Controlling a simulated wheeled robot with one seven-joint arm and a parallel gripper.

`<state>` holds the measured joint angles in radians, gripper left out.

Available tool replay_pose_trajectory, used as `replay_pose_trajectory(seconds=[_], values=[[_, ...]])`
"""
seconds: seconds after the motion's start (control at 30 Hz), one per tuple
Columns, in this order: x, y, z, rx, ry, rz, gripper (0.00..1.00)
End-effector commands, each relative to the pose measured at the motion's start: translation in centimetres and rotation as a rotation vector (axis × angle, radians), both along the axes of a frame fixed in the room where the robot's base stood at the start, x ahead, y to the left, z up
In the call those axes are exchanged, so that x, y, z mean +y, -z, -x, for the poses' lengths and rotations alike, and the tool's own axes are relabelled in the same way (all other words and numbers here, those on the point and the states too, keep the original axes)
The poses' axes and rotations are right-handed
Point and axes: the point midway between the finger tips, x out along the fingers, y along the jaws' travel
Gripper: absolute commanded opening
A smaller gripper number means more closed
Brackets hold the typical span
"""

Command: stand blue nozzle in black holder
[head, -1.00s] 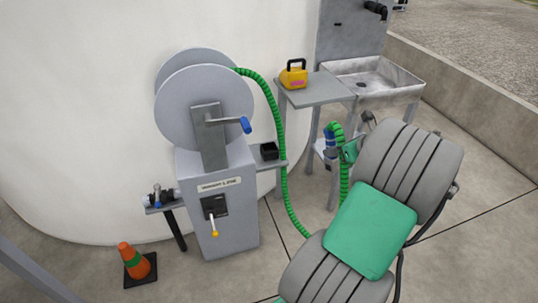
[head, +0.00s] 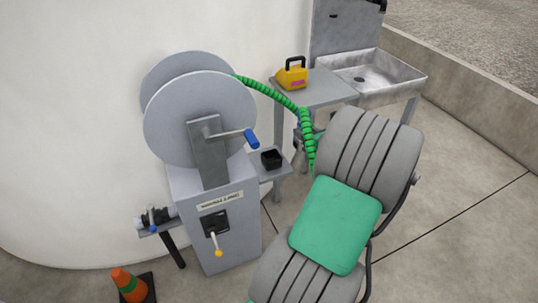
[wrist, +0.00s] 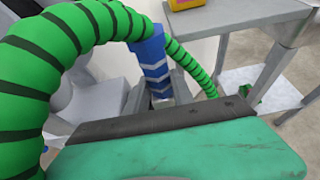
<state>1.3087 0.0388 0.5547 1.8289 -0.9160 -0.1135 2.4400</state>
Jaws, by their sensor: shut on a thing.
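The blue nozzle (wrist: 152,58), with pale chevron bands, is on the end of the green ribbed hose. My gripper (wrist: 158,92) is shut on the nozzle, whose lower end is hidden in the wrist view. In the head view my arm and the hose hide most of the nozzle and gripper. The black holder (head: 271,159) is a small open-topped box on the grey shelf (head: 270,174) at the reel cabinet's right side. The nozzle is to the right of the holder in the head view, apart from it.
The green hose (head: 272,93) runs from the grey reel (head: 190,125) to my gripper. The reel's crank has a blue handle (head: 251,138). A yellow jug (head: 291,76) stands on a grey table beside a sink (head: 372,77).

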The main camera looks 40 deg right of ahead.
Motion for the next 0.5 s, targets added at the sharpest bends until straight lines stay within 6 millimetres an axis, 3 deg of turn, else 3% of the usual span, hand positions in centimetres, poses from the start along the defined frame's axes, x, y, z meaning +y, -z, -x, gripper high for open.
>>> replay_pose_trajectory(seconds=[0.2, 0.3, 0.5], values=[[3.3, 3.5, -5.5, 0.000, -0.007, -0.002, 0.00], [4.2, 5.8, -7.0, 0.001, -0.006, -0.003, 0.00], [5.1, 7.8, -8.7, -0.001, -0.005, -0.002, 0.00]])
